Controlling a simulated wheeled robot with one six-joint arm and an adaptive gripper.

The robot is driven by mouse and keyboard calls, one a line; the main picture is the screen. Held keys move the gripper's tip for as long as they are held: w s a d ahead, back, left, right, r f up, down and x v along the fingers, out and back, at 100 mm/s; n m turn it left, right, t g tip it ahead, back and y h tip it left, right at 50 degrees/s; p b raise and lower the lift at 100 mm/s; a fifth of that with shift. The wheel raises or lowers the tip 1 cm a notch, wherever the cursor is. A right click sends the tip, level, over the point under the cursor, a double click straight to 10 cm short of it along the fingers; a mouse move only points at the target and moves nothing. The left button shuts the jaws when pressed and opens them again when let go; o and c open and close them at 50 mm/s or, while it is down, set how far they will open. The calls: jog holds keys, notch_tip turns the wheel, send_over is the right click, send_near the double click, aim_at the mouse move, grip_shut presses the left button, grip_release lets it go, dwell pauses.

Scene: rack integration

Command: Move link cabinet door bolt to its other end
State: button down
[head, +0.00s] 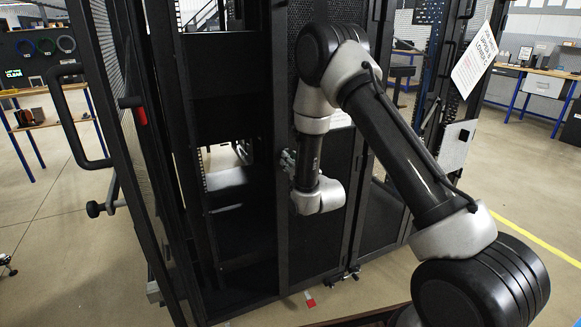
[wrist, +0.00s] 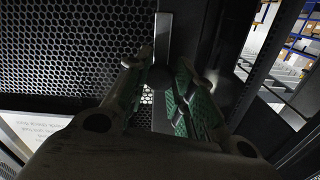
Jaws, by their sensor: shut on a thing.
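The cabinet door (wrist: 80,45) has a dark perforated panel that fills the upper left of the wrist view. In the head view the door (head: 315,240) stands upright behind my arm. A bolt with a dark round knob (wrist: 158,78) sits near the door's edge, and a flat grey bar (wrist: 163,35) runs up from it. My gripper (wrist: 160,74) has its green-padded fingers on either side of the knob and is shut on it. In the head view my gripper (head: 288,160) is at the door's left edge, and the bolt cannot be made out there.
A black rack door with a large handle (head: 75,115) stands at the left. The rack's dark interior (head: 225,100) is open beside the door. A white notice (head: 475,60) hangs at the right. Workbenches (head: 545,80) stand at the back.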

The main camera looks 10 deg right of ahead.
jog(key=shift+w+r, duration=0.1)
jog(key=shift+r, duration=0.6)
jog(key=c, duration=1.2)
grip_release()
jog(key=v, duration=1.2)
jog(key=shift+f, duration=0.1)
